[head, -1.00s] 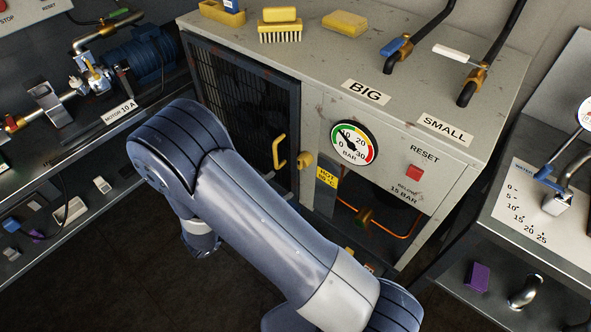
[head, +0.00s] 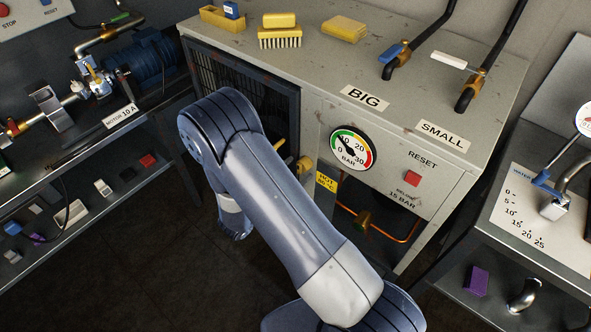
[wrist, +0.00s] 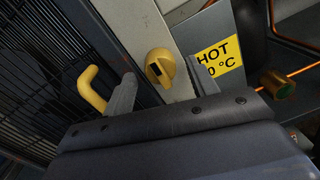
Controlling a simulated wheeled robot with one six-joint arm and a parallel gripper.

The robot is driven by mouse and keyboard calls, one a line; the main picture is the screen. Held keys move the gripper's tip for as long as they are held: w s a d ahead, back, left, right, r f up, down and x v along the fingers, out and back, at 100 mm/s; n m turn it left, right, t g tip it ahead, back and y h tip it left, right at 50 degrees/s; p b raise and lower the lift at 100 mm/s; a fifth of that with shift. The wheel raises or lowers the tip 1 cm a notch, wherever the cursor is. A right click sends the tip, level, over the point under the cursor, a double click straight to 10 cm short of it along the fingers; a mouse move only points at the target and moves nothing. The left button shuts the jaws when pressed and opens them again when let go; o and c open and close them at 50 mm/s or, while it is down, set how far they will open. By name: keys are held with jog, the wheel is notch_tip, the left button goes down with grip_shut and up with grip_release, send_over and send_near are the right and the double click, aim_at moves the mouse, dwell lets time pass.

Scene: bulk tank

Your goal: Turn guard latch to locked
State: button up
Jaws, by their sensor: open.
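The guard latch is a yellow knob with a dark slot (wrist: 160,68) on the pale post beside the guard door. In the head view the latch (head: 305,164) shows just right of my arm. My gripper (wrist: 161,76) is open, with one finger to the left of the latch and one to the right. The latch lies between and beyond the fingertips; I cannot tell if either touches it. In the head view my arm hides my gripper. The dark mesh guard door (wrist: 45,65) looks closed, with a yellow handle (wrist: 92,90) left of the left finger.
A yellow HOT label (wrist: 220,62) is close to the right finger. Orange pipe and a brass fitting (wrist: 278,84) lie farther right in an open bay. The pressure gauge (head: 353,149) and red reset button (head: 412,179) are on the cabinet front.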

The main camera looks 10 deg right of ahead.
jog(key=shift+w+d, duration=0.1)
jog(key=shift+d, duration=0.1)
jog(key=c, duration=1)
jog(key=shift+o, duration=0.2)
